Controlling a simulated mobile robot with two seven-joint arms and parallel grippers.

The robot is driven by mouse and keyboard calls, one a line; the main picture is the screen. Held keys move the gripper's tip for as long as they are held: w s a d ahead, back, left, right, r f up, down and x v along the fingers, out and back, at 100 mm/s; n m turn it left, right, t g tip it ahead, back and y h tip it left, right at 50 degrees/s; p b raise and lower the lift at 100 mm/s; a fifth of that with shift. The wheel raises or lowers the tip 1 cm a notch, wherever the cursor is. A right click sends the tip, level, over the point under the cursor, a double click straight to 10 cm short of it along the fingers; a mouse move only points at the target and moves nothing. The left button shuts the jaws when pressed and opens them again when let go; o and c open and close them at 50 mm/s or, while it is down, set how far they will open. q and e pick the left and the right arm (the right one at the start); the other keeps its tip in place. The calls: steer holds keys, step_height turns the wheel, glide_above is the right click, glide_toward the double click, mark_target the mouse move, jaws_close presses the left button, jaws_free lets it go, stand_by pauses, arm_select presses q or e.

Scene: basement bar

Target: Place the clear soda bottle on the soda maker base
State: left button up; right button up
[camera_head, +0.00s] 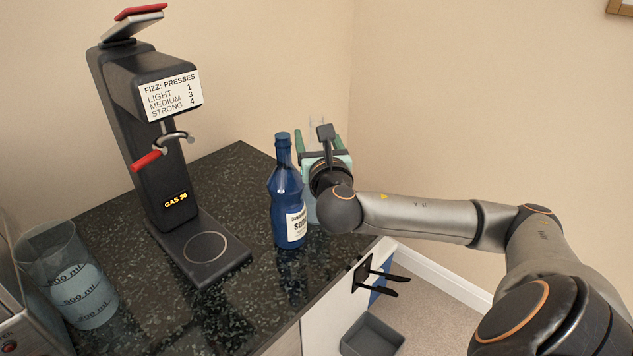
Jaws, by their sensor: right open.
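My left gripper is not in view.
The blue labelled bottle (287,195) stands close in front of the clear bottle, between it and the soda maker. A measuring beaker (72,280) stands at left. Black prongs (380,278) stick out from the counter's side, above a grey bin (372,337).

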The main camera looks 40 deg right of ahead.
steer(key=shift+d+f+p+x, duration=0.1)
steer(key=shift+p+x, duration=0.05)
steer(key=shift+x, duration=1.3)
steer(key=shift+d+f+p+x, duration=0.1)
steer(key=shift+p+x, duration=0.05)
steer(key=shift+x, duration=1.25)
steer(key=shift+s, duration=0.1)
jaws_close()
steer(key=shift+d+r, duration=0.1)
steer(key=shift+r, duration=0.15)
